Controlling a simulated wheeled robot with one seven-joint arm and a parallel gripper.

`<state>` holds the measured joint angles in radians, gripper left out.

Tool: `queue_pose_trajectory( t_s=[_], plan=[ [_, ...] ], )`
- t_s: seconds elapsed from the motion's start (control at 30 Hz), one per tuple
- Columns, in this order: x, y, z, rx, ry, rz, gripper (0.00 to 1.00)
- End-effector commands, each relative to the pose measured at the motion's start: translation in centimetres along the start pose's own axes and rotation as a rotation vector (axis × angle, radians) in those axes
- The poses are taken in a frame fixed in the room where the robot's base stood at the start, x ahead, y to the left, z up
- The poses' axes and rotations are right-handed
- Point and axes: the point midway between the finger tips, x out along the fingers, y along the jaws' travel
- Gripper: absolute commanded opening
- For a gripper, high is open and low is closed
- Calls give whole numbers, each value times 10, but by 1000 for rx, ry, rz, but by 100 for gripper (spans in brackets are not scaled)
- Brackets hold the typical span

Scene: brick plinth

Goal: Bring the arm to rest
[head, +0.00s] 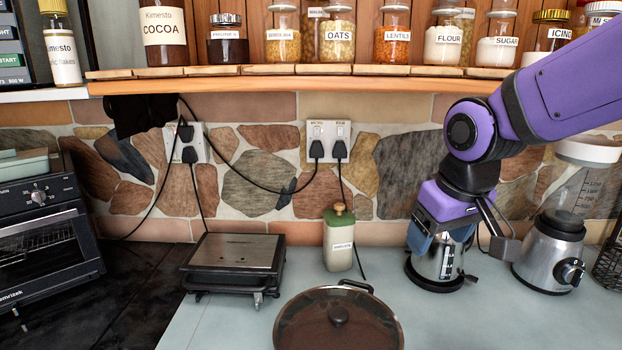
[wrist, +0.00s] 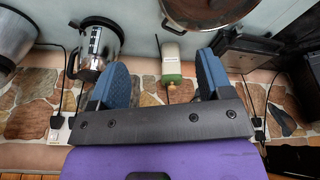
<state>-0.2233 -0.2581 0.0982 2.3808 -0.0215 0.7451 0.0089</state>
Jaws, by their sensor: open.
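My purple arm reaches in from the upper right of the head view and bends down to my gripper (head: 441,240). The gripper's blue fingers overlap the steel kettle (head: 437,266) in that view. In the wrist view, my gripper (wrist: 163,70) is open, with its two blue fingers spread wide and nothing held between them. There the kettle (wrist: 98,45) shows beyond the left finger. The green-lidded jar (wrist: 171,79) shows beyond the gap between the fingers. The exact distance from the fingers to the kettle cannot be told.
A blender (head: 553,252) stands right of the kettle. The jar (head: 339,245), a lidded pan (head: 338,322) and a flat grill (head: 235,262) stand left of it, with a toaster oven (head: 45,235) farther left. A shelf (head: 300,86) of jars runs above. Cords hang from wall sockets (head: 328,143).

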Motion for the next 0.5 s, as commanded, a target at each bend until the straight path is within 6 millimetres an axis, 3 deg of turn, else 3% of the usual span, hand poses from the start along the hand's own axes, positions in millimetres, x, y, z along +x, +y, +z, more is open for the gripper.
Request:
queue_pose_trajectory(
  t_s=[0.2,0.5],
  plan=[
    [-47,36,47,127,73,36,72],
    [-85,60,111,271,156,68,72]
  ],
)
